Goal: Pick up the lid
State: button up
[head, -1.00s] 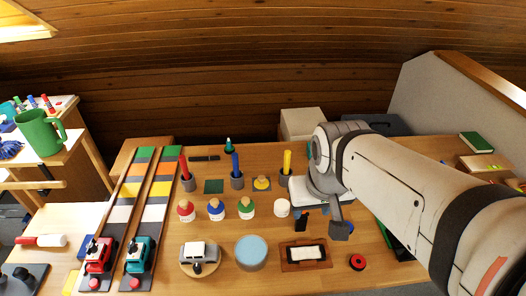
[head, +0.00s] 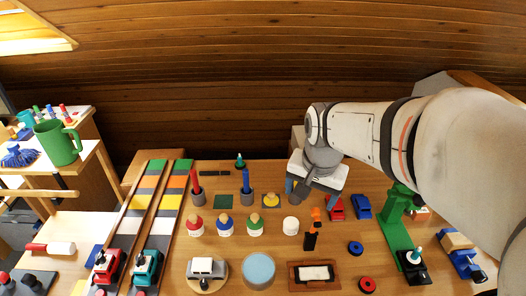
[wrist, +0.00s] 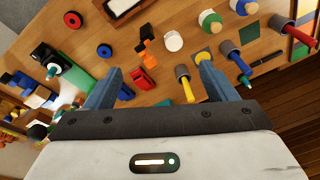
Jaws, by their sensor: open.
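The lid (head: 271,200) is a yellow disc with a round wooden knob, lying on a small dark square mat on the workbench. It also shows in the wrist view (wrist: 203,56), beyond the right-hand finger. A white jar (head: 290,225) without a lid stands just in front of it; the wrist view shows this jar too (wrist: 173,41). My gripper (head: 308,192) is open and empty, to the right of the lid in the head view and above the bench. In the wrist view my blue fingers (wrist: 160,88) stand wide apart, with nothing held between them.
Jars with red (head: 196,225), blue (head: 224,224) and green (head: 255,224) lids stand left of the white jar. A holder with a blue peg (head: 246,185) is left of the lid. A yellow peg (wrist: 187,90) stands near the right finger. Red (head: 334,207) and blue (head: 361,207) cars sit right.

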jog(key=w+f+m, duration=0.3)
jog(key=w+m, duration=0.3)
jog(key=w, duration=0.4)
jog(key=m+g+p, duration=0.2)
jog(key=m, duration=1.3)
send_over(271, 194)
jog(key=d, duration=0.1)
notch_tip(271, 194, down, 18)
jog(key=shift+w+f, duration=0.1)
jog(key=shift+f+m, duration=0.4)
jog(key=shift+f, duration=0.3)
jog(key=f, duration=0.2)
jog(key=f+p, duration=0.1)
jog(key=f, duration=0.1)
jog(key=a+f, duration=0.1)
jog(key=f, duration=0.1)
jog(key=shift+f+p, duration=0.4)
jog(key=shift+c, duration=0.2)
jog(key=c, duration=1)
jog(key=shift+r, duration=0.15)
